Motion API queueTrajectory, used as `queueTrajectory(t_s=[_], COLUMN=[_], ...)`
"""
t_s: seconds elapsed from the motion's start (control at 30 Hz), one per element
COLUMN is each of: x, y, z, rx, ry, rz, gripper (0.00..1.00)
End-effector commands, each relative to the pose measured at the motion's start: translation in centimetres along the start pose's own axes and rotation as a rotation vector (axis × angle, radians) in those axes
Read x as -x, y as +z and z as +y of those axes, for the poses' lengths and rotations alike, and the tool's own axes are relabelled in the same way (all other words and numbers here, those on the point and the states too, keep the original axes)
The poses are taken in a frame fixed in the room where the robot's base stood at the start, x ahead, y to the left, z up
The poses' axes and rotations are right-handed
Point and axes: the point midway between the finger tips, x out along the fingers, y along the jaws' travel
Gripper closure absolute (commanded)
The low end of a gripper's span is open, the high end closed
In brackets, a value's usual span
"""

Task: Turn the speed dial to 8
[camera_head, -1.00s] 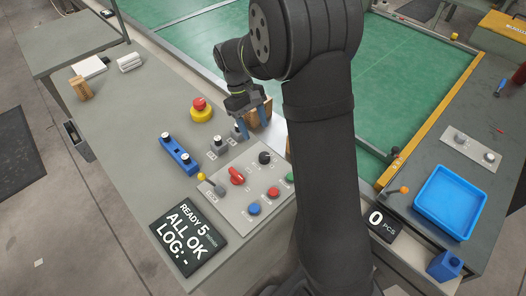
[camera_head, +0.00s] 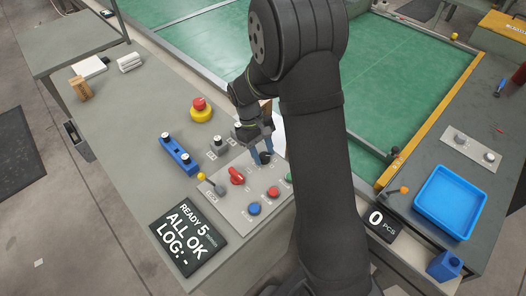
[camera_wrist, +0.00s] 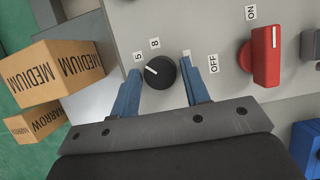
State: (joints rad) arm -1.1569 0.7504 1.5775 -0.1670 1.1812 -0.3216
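The speed dial (camera_wrist: 160,73) is a round black knob with a white pointer line, on the grey control panel (camera_wrist: 205,30). In the wrist view its pointer faces the label 5; the label 8 is beside it, and a third label is partly covered by a finger. My gripper (camera_wrist: 161,63) is open, with one blue finger on each side of the dial; contact is not clear. In the head view my gripper (camera_head: 262,155) is over the dial, which is partly hidden. The display (camera_head: 188,233) reads READY 5, ALL OK, LOG: -.
A red switch (camera_wrist: 265,55) marked ON and OFF sits right of the dial in the wrist view. Cardboard boxes (camera_wrist: 60,70) lie to the left. The emergency stop (camera_head: 200,108), blue (camera_head: 254,209) and red (camera_head: 273,192) buttons, and a yellow-tipped lever (camera_head: 202,177) are nearby.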

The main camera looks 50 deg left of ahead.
Motion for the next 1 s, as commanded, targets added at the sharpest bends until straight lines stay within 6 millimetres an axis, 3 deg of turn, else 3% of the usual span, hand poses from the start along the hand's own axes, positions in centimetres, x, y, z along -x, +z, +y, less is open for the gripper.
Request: queueTrajectory(t_s=[0.03,0.13,0.17,0.57,1.0], x=[0.02,0.03,0.03,0.05,0.07], y=[0.00,0.00,0.00,-0.01,0.07], z=[0.00,0.00,0.00,0.07,0.35], rx=[0.000,0.000,0.000,-0.077,-0.401], ry=[0.000,0.000,0.000,-0.032,-0.166], rz=[0.000,0.000,0.000,0.001,0.001], gripper=[0.68,0.88,0.89,0.89,0.89])
